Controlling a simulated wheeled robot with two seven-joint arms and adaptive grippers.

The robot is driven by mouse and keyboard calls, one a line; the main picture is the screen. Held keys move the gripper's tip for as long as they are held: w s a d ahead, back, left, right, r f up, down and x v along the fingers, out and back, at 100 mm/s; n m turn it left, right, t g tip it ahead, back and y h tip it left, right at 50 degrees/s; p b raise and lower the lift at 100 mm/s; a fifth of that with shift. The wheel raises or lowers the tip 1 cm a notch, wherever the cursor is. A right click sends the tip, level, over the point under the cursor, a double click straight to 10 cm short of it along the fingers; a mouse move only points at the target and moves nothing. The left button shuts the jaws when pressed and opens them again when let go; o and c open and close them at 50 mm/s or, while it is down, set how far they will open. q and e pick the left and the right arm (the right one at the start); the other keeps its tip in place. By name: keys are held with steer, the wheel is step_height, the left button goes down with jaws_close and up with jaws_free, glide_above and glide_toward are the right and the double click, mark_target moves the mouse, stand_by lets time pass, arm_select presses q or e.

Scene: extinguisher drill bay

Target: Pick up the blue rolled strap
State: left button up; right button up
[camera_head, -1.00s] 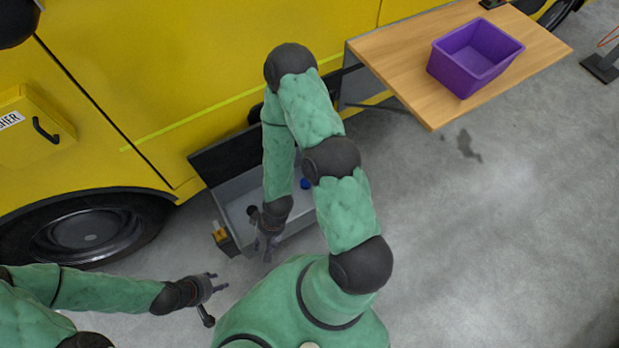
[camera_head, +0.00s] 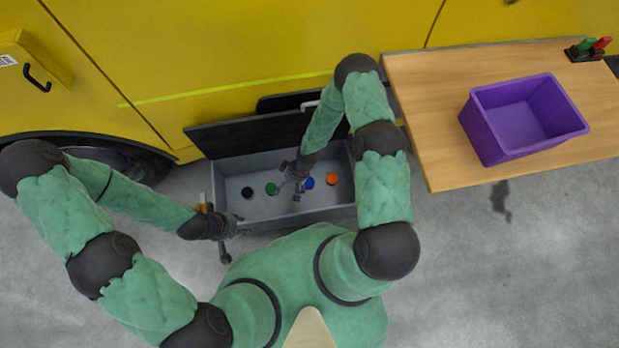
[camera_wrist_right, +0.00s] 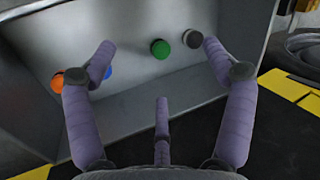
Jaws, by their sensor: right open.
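The blue rolled strap (camera_head: 309,183) lies in a grey open bin (camera_head: 235,211), between a green roll (camera_head: 271,189) and an orange roll (camera_head: 332,179). My right gripper (camera_head: 294,190) is over the bin, between the green roll and the blue strap. In the right wrist view its fingers (camera_wrist_right: 160,72) are spread and empty, and the blue strap (camera_wrist_right: 108,72) is mostly hidden behind the left finger. My left gripper (camera_head: 228,228) is at the bin's left front corner; its fingers are too small to judge.
A black roll (camera_head: 247,192) lies at the bin's left. The bin's dark lid (camera_head: 240,136) stands up against the yellow vehicle (camera_head: 200,50). A wooden table (camera_head: 430,120) with a purple crate (camera_head: 487,144) is to the right. Grey floor (camera_head: 480,270) is clear in front.

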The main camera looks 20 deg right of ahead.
steer(key=w+d+f+n+h, duration=0.1)
steer(key=w+d+f, duration=0.15)
steer(key=f, duration=0.25)
steer(key=w+d+f+n+h, duration=0.1)
steer(key=w+d+f+n, duration=0.15)
steer(key=f, duration=0.25)
steer(key=n+h, duration=0.1)
steer(key=h, duration=0.1)
glide_toward(309, 182)
steer(key=shift+s+f, duration=0.1)
steer(key=shift+s, duration=0.05)
steer(key=shift+d+f, duration=0.15)
steer(key=shift+f, duration=0.2)
step_height(309, 182, down, 5)
steer(key=b, duration=0.3)
steer(key=f+b, duration=0.4)
steer(key=f, duration=0.1)
steer(key=shift+w+a+f, duration=0.1)
steer(key=shift+w+a, duration=0.2)
steer(key=c, duration=1.4)
